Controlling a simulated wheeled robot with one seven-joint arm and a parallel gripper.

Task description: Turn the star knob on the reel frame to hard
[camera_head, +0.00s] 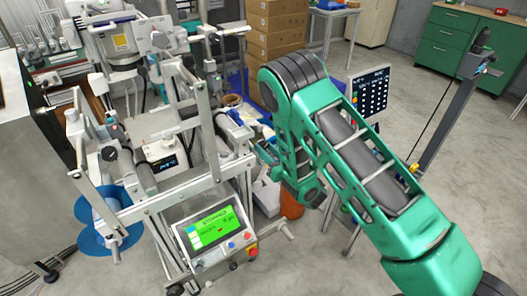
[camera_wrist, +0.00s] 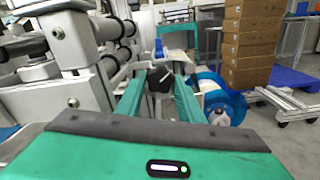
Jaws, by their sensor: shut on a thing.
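The reel frame (camera_head: 190,205) is a pale metal stand with rails, rollers and a lit screen in the head view. In the wrist view, the two green fingers of my gripper (camera_wrist: 160,82) reach forward and close on a dark star knob (camera_wrist: 160,77), which sits between their tips. Part of the knob is hidden by the fingers. No hard marking is readable, so I cannot tell the knob's setting.
Pale frame posts (camera_wrist: 72,45) and rollers stand close on the left of my gripper in the wrist view. A blue reel (camera_wrist: 232,105) is near on the right. Cardboard boxes (camera_head: 275,30) are stacked behind. A dark sign panel (camera_head: 371,92) stands by my arm. Floor is open at right.

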